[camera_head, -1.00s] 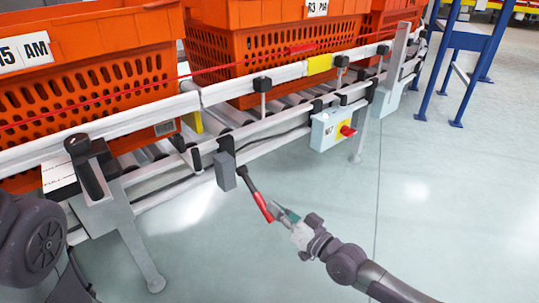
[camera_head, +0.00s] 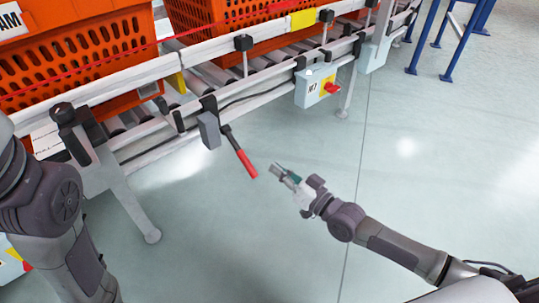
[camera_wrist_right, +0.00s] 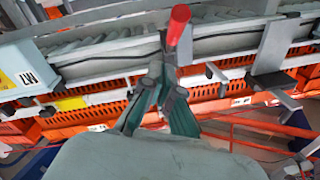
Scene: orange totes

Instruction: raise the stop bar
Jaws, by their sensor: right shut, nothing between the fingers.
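A black lever with a red handle (camera_head: 246,164) hangs from a grey box (camera_head: 208,130) on the near side of the roller conveyor, slanting down to the right. The red handle also shows in the right wrist view (camera_wrist_right: 179,26), just beyond the fingertips. My right gripper (camera_head: 277,172) is shut and empty, a short gap to the right of the handle's end. It also shows in the right wrist view (camera_wrist_right: 160,82). Which part is the stop bar I cannot tell for sure. My left arm shows at the left edge, but its gripper is out of view.
Orange totes (camera_head: 88,55) stand on the conveyor behind its white side rail (camera_head: 110,85). A control box with a red knob (camera_head: 313,88) is mounted on the frame. A conveyor leg (camera_head: 135,205) stands at left.

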